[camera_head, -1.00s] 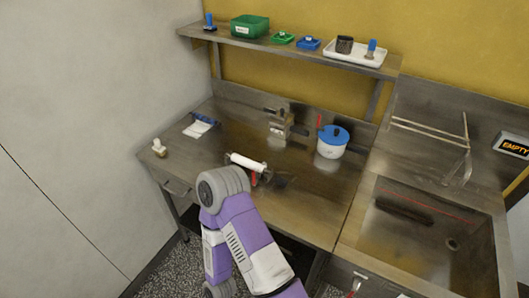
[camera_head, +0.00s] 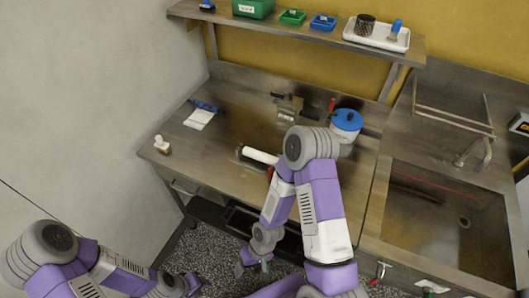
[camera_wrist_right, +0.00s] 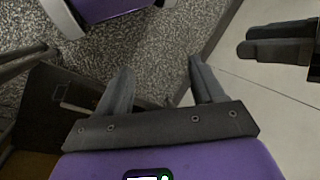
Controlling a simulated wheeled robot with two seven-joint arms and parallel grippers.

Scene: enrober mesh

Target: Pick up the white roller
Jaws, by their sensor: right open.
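The white roller (camera_head: 261,155) lies on the steel worktop near its front edge, partly hidden by my right arm at its right end. A red part shows just below it. My right gripper (camera_head: 253,268) hangs in front of and below the worktop edge, apart from the roller. In the right wrist view my right gripper (camera_wrist_right: 160,75) is open and empty above the speckled floor. My left gripper (camera_head: 192,286) is low at the bottom of the head view, left of the right one. Its dark fingers (camera_wrist_right: 278,42) show in the right wrist view; their opening is unclear.
On the worktop are a white pot with a blue lid (camera_head: 346,124), a metal device (camera_head: 287,108), a blue-handled scraper (camera_head: 201,115) and a small pale brush (camera_head: 161,145). A shelf (camera_head: 300,34) holds bins and a tray. A sink (camera_head: 440,220) is at the right.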

